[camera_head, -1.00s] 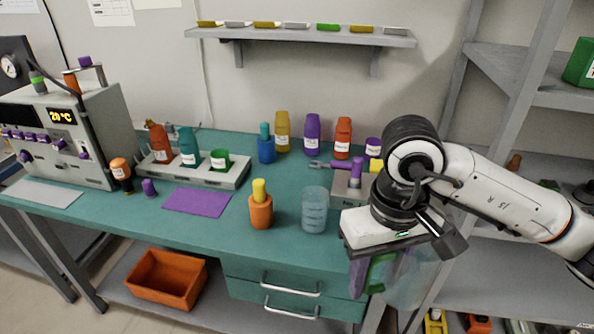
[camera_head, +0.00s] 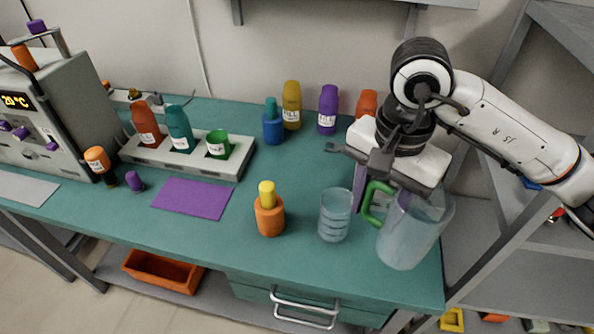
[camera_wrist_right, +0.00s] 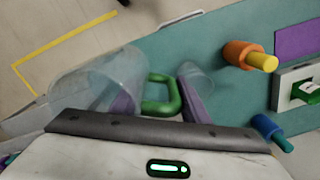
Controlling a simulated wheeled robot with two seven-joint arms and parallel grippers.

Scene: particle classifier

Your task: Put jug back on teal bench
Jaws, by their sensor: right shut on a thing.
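The jug (camera_head: 408,240) is clear with a green handle (camera_head: 371,207). It is over the right end of the teal bench (camera_head: 310,275), slightly tilted; I cannot tell whether its base touches the top. My right gripper (camera_head: 382,200) is shut on the handle, one purple finger on each side. In the right wrist view the jug (camera_wrist_right: 95,80) is at the left, with the handle (camera_wrist_right: 162,95) between the fingers. My left gripper is not in view.
A clear beaker (camera_head: 335,215) stands just left of the jug. An orange bottle with a yellow top (camera_head: 270,212) is farther left, near a purple mat (camera_head: 192,198). Several bottles line the back. A grey shelf unit (camera_head: 520,270) stands to the right.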

